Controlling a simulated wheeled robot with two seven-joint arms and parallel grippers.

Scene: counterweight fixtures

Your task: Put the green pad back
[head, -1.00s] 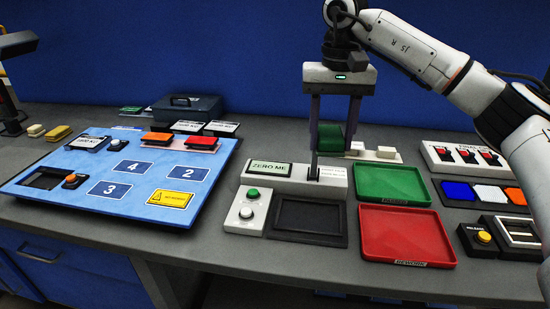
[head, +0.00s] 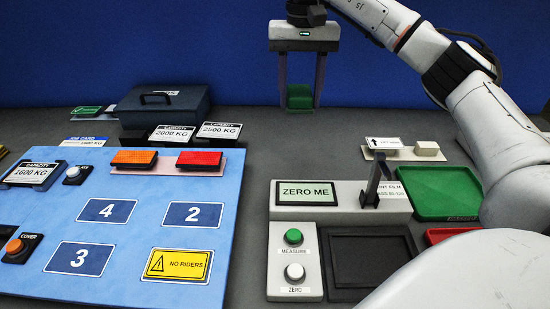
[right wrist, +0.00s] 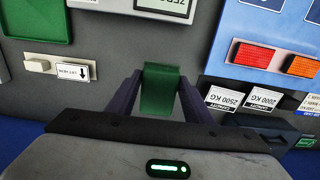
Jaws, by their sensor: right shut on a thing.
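My right gripper (head: 301,100) is shut on the green pad (head: 299,96) and holds it above the grey bench, at the back. In the right wrist view the green pad (right wrist: 159,90) sits between the two dark fingers. In the head view an orange pad (head: 134,158) and a red pad (head: 199,160) lie side by side on a strip (head: 174,173) at the back edge of the blue board (head: 150,207). The strip's free room beside them is hard to judge. My left gripper is not in view.
The "2500 KG" plate (head: 220,132) and "2000 KG" plate (head: 172,135) stand behind the board, before a dark box (head: 160,107). The "ZERO ME" unit (head: 308,193) and a green tray (head: 440,193) lie to the right. Bare bench separates board and unit.

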